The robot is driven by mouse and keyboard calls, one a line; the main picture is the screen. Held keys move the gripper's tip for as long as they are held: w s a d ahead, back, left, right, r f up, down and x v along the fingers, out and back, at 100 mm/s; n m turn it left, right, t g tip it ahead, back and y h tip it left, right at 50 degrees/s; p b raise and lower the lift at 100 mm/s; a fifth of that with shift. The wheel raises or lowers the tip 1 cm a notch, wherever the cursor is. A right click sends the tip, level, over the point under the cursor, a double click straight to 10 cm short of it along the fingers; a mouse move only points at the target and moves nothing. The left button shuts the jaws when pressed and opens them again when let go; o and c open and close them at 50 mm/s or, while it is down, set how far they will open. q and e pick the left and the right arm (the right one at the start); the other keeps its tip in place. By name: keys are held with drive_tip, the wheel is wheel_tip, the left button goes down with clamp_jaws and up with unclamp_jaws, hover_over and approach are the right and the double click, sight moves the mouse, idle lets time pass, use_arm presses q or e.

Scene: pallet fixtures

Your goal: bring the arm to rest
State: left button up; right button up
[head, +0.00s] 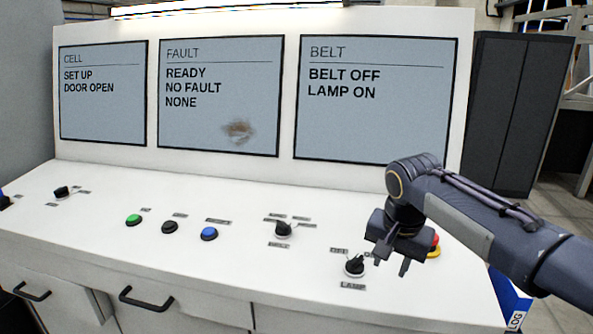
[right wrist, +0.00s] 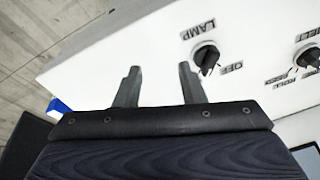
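My right gripper (head: 391,264) hangs above the right part of the white console (head: 130,190), just right of the lamp knob (head: 354,265). Its two fingers are apart with nothing between them. In the right wrist view the open fingers (right wrist: 157,85) point over the console's edge, and the lamp knob (right wrist: 206,57) stands beyond their tips, apart from them. The belt screen (head: 376,100) reads "BELT OFF" and "LAMP ON". My left gripper is not in view.
A red button (head: 435,240) on a yellow base is partly hidden behind my right gripper. The belt knob (head: 283,229), blue button (head: 209,234), black button (head: 170,227) and green button (head: 133,220) lie to the left. A dark cabinet (head: 515,110) stands behind at right.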

drive_tip(key=s+d+f+n+t+y, duration=0.1)
drive_tip(key=s+d+f+y, duration=0.1)
drive_tip(key=s, duration=0.5)
drive_tip(key=s+d+f+n+y, duration=0.1)
drive_tip(key=s+n, duration=0.1)
drive_tip(key=s, duration=0.5)
drive_tip(key=s+a+f+n+t, duration=0.1)
drive_tip(key=s+f, duration=0.3)
drive_tip(key=s, duration=0.2)
drive_tip(key=s+a+f+n+y, duration=0.1)
drive_tip(key=s+a+f, duration=0.1)
drive_tip(key=s, duration=0.4)
drive_tip(key=shift+a+f+t, duration=0.25)
drive_tip(key=shift+f+t, duration=0.15)
drive_tip(key=shift+f, duration=0.45)
drive_tip(key=shift+w, duration=0.1)
drive_tip(key=shift+c, duration=0.3)
